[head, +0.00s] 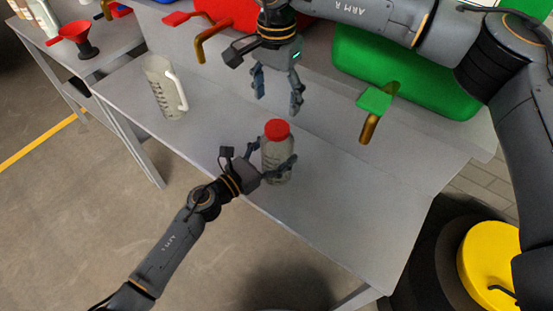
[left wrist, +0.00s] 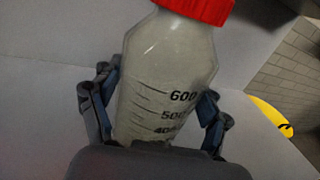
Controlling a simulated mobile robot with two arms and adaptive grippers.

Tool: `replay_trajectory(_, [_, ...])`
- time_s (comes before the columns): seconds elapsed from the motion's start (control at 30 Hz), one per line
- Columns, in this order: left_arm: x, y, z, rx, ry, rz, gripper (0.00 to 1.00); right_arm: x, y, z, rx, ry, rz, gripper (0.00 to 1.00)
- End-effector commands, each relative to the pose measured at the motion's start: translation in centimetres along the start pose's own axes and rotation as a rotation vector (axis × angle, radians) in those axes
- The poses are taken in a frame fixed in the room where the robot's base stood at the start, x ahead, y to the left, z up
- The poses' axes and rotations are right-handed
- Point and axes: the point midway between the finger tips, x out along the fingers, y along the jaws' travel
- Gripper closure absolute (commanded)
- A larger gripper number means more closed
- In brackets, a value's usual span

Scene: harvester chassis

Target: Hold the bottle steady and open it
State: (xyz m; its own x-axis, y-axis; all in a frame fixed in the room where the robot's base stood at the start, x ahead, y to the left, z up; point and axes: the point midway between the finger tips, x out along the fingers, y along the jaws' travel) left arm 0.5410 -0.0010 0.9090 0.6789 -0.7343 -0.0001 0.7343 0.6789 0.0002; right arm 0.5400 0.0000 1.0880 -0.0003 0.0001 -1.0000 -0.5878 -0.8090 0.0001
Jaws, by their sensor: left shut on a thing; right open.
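A clear bottle (head: 277,158) with a red cap (head: 277,129) stands upright on the grey bench. My left gripper (head: 272,163) is shut on the bottle's body, below the cap. In the left wrist view the bottle (left wrist: 165,75) shows printed volume marks between the two fingers, with part of the red cap (left wrist: 200,8) at the top. The bottle's lower part is hidden there by the gripper. My right gripper (head: 277,98) is open and empty, pointing down above and behind the bottle, apart from the cap.
A clear measuring jug (head: 163,88) with a white handle stands at the bench's left. Behind are a green tank (head: 420,75) with a tap and a red tank (head: 232,12) with a tap. A red funnel (head: 77,36) stands on the far-left table. The bench right of the bottle is clear.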

Motion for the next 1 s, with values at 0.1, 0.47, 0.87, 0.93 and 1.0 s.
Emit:
replay_trajectory(0.1, [-0.02, 0.01, -0.02, 0.000, 0.000, 0.000, 0.92, 0.00, 0.00, 0.00, 0.001, 0.000, 0.000, 0.29])
replay_trajectory(0.47, [-0.02, 0.01, -0.03, 0.000, 0.001, 0.000, 1.00, -0.01, -0.10, 0.25, 0.418, 0.001, 0.002, 0.29])
replay_trajectory(0.87, [-0.03, 0.02, -0.05, 0.000, 0.001, 0.000, 1.00, 0.07, -0.20, 0.58, 1.335, 0.002, 0.006, 0.29])
replay_trajectory(0.93, [-0.03, 0.02, -0.05, 0.000, 0.001, 0.000, 1.00, 0.09, -0.23, 0.60, 1.497, 0.003, 0.006, 0.29])
replay_trajectory(1.0, [-0.03, 0.02, -0.05, 0.000, 0.001, 0.000, 1.00, 0.12, -0.19, 0.62, 1.660, 0.004, 0.008, 0.29])
